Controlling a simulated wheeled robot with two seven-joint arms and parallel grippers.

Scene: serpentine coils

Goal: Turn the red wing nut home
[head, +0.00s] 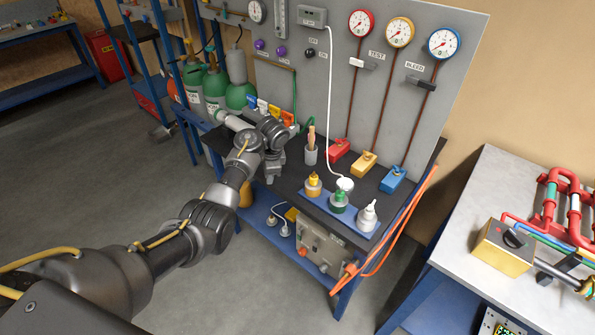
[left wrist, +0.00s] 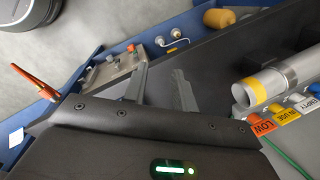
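I cannot make out a red wing nut in either view. A red block (head: 338,150) sits on the dark bench top under the red-rimmed gauge, but no nut shows clearly on it. My left gripper (head: 275,172) is over the left part of the bench, left of the tool cup and the red block. In the left wrist view its two grey fingers (left wrist: 162,90) stand apart with nothing between them. My right gripper is in neither view.
A yellow block (head: 363,162) and blue block (head: 392,179) stand right of the red one. Bottles occupy a blue tray (head: 322,205) in front. A silver tube (left wrist: 290,75) and coloured tags (left wrist: 262,127) lie near my gripper. Gas cylinders (head: 215,85) stand left.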

